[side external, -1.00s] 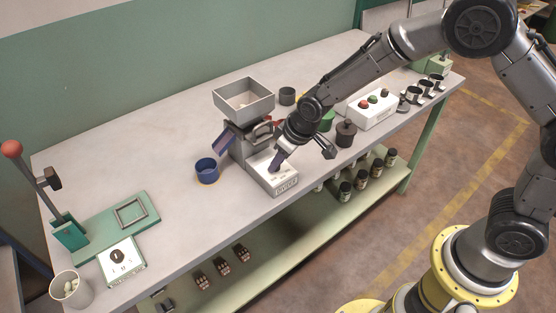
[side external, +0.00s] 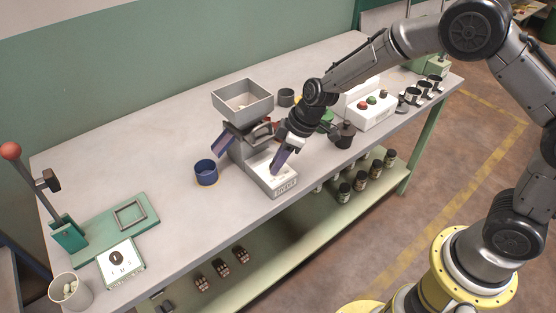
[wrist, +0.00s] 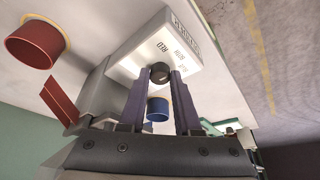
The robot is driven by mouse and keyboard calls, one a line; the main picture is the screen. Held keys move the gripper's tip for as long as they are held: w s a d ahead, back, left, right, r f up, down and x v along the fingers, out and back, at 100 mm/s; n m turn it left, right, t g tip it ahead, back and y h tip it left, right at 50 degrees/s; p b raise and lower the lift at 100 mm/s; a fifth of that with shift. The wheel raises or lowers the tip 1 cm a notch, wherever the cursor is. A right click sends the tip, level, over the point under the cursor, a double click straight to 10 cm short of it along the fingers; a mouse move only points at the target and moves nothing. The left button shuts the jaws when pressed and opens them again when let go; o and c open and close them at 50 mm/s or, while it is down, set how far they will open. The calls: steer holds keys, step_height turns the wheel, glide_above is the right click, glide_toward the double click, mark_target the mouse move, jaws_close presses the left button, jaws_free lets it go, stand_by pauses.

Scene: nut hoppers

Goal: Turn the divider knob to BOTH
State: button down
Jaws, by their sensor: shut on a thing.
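The divider box (side external: 271,178) is a white block at the front of the hopper stand, with DIVIDER on its front face. In the wrist view its top (wrist: 150,52) carries the words RED, BOTH and BLUE. The dark round divider knob (wrist: 160,72) stands on that top, between my fingertips. My gripper (wrist: 160,76) is shut on the knob from both sides; in the side view my gripper (side external: 276,165) reaches down to the box and hides the knob. I cannot tell which word the knob points at.
A grey hopper (side external: 243,100) stands behind the box. A blue cup (side external: 206,172) is to its left and a red cup (wrist: 35,42) shows in the wrist view. A white button box (side external: 371,110) stands to the right.

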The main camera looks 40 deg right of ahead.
stand_by(0.4)
steer(key=c, duration=0.6)
jaws_free()
steer(key=v, duration=1.4)
steer(key=shift+d, duration=0.2)
step_height(320, 180, up, 8)
steer(key=s+d+t, duration=0.2)
steer(key=s+d+r+m+t+h, duration=0.1)
steer(key=s+d+r, duration=0.15)
steer(key=s, duration=0.25)
steer(key=s+d+r+m, duration=0.1)
steer(key=s+r, duration=0.2)
steer(key=s, duration=0.3)
steer(key=s+d+f+m+h, duration=0.1)
steer(key=s+d+f+m, duration=0.1)
steer(key=s, duration=0.4)
steer(key=s+d+f+m+h, duration=0.1)
steer(key=s+d+f+m, duration=0.1)
steer(key=s, duration=0.4)
steer(key=f+m, duration=0.1)
steer(key=m, duration=0.1)
steer(key=shift+s+f+m+g, duration=0.3)
steer(key=shift+f+m, duration=0.1)
